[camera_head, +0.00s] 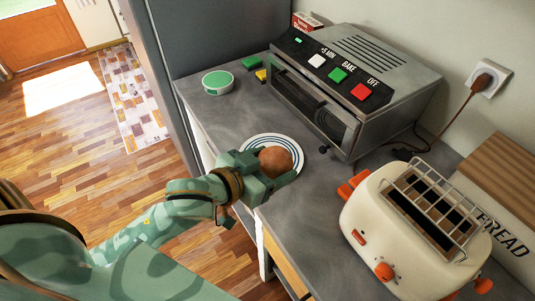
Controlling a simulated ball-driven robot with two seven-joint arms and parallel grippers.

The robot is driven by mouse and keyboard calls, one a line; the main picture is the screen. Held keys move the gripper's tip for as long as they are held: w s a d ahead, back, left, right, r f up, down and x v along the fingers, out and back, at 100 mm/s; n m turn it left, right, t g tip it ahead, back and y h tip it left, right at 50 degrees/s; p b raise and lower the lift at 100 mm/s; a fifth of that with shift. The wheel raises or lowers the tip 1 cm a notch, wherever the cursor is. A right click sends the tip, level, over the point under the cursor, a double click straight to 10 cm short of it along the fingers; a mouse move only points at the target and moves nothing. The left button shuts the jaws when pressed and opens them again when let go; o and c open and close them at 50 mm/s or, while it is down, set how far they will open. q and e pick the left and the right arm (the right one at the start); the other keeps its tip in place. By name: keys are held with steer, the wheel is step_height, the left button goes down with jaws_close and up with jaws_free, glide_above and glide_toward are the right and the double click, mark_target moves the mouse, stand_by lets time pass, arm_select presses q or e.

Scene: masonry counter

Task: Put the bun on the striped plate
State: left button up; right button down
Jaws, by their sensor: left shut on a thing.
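The bun (275,160) is round and brown. The striped plate (289,143) is white with dark blue rings and lies on the grey counter, near its front edge. My left gripper (272,171) is shut on the bun, and the bun shows over the plate. I cannot tell whether the bun touches the plate. The gripper and the bun hide the plate's middle and near side. My right gripper is not in view.
A toaster oven (340,85) stands behind the plate. A cream toaster (412,225) stands at the right beside a bread box (500,205). A green-lidded tub (217,82) sits at the counter's far left. The counter between plate and toaster is clear.

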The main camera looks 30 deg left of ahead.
arm_select(q)
steer(key=w+a+f+b, duration=0.1)
steer(key=w+a+f, duration=0.1)
steer(key=w+f, duration=0.1)
steer(key=w+a+f+b, duration=0.2)
steer(key=w, duration=0.2)
steer(key=w+a+f+b, duration=0.2)
steer(key=w+f, duration=0.1)
steer(key=w, duration=0.1)
steer(key=shift+a+f, duration=0.1)
steer(key=shift+f, duration=0.25)
steer(key=f+b, duration=0.1)
steer(key=f, duration=0.2)
steer(key=f+b, duration=0.1)
steer(key=shift+w+a+f+b, duration=0.15)
steer(key=shift+w+a+b, duration=0.05)
steer(key=shift+w+b, duration=0.1)
steer(key=o, duration=1)
